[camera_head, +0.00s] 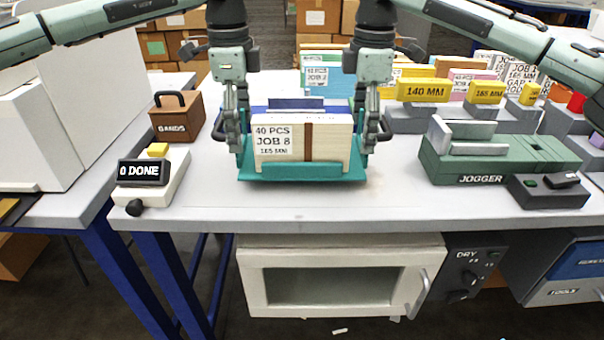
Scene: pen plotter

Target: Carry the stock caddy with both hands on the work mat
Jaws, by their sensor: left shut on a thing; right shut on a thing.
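The stock caddy (303,172) is a teal tray near the middle of the bench. It holds a cream stack of stock (331,140) with a brown band and a label reading "40 PCS JOB 8 165 MM". A blue part (297,104) shows behind the stack. My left gripper (241,140) is shut on the caddy's left side. My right gripper (366,140) is shut on its right side. The caddy looks level; I cannot tell whether it touches the surface below. I cannot make out a separate work mat under it.
A green jogger (490,163) and a dark control box (548,191) stand to the right. Labelled stacks fill the back right. The bench front (300,212) is clear.

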